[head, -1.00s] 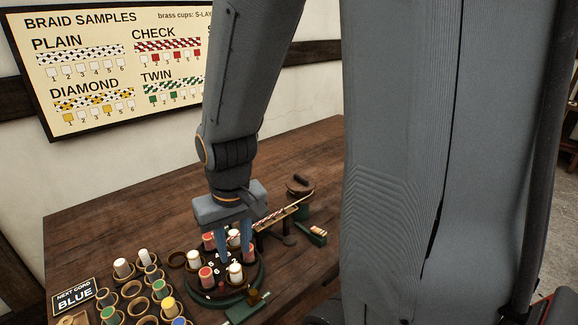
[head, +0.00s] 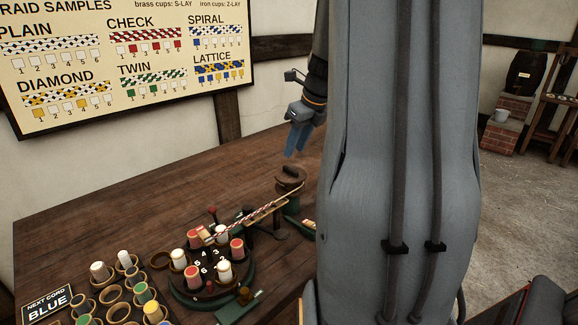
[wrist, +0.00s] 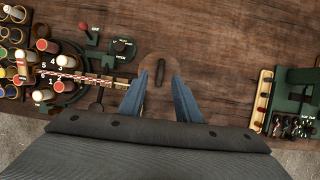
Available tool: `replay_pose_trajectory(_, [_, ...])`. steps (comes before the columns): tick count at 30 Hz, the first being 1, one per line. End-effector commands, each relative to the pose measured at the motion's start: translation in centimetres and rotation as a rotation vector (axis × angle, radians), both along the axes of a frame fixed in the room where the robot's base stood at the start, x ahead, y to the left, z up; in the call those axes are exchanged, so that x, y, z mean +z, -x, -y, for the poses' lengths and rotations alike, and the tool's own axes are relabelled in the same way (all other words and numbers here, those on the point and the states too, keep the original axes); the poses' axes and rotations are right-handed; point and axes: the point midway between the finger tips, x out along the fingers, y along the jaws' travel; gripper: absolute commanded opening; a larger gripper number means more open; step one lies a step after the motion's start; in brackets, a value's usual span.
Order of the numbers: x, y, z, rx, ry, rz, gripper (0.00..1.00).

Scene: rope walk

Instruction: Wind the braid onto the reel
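The reel (head: 290,178) is a brown, round-topped drum with a dark grip bar on top; it stands on a green mount on the bench. A red-and-white braid (head: 250,215) runs taut from the round braiding stand (head: 208,275), with its red and white bobbins, to near the reel. My gripper (head: 296,143) is in the air above the reel, fingers down and empty. In the wrist view, the fingers of my gripper (wrist: 158,88) are spread apart, and the dark bar of the reel (wrist: 160,72) shows between and just beyond their tips. The braid (wrist: 80,77) comes in from the left.
Cups with coloured bobbins (head: 115,295) and a "NEXT CORD BLUE" sign (head: 47,303) stand at the front left. A green device (wrist: 295,95) is at the right in the wrist view. The bench (head: 130,195) behind the stand is clear. A sample board (head: 130,60) hangs on the wall.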

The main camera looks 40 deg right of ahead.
Motion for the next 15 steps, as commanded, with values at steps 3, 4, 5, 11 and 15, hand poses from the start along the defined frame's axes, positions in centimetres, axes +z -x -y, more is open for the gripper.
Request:
replay_pose_trajectory(3, [-0.7, -0.3, 0.3, -0.028, -0.013, 0.001, 0.3])
replay_pose_trajectory(4, [-1.0, -0.4, 0.3, -0.029, -0.013, 0.001, 0.3])
replay_pose_trajectory(5, [-1.4, -0.5, 0.3, -0.029, -0.013, 0.0, 0.3])
replay_pose_trajectory(11, [-4.3, -1.7, 0.1, -0.025, -0.012, -0.001, 0.3])
replay_pose_trajectory(15, [-5.9, -2.4, 0.1, -0.025, -0.011, 0.0, 0.3])
